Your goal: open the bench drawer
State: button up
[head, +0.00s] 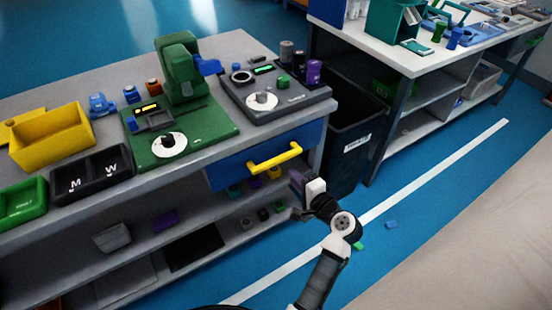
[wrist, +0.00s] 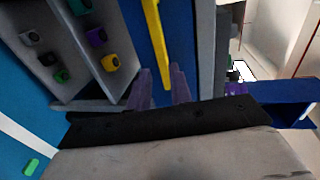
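The bench drawer (head: 240,168) has a blue front and a yellow bar handle (head: 275,158), under the right end of the grey bench top. Its front looks flush with the bench. My gripper (head: 296,178) is in front of the bench, right of and lower than the handle.
A black bin (head: 352,140) stands right of the bench, close to my gripper. The lower shelf (head: 205,222) holds several small parts. A green machine (head: 180,120) and a yellow bin (head: 52,137) stand on top.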

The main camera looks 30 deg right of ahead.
aim_at(276, 161)
jog(key=p+x, duration=0.1)
jog(key=x, duration=1)
jog(key=shift+w, duration=0.15)
jog(key=shift+c, duration=0.4)
grip_shut()
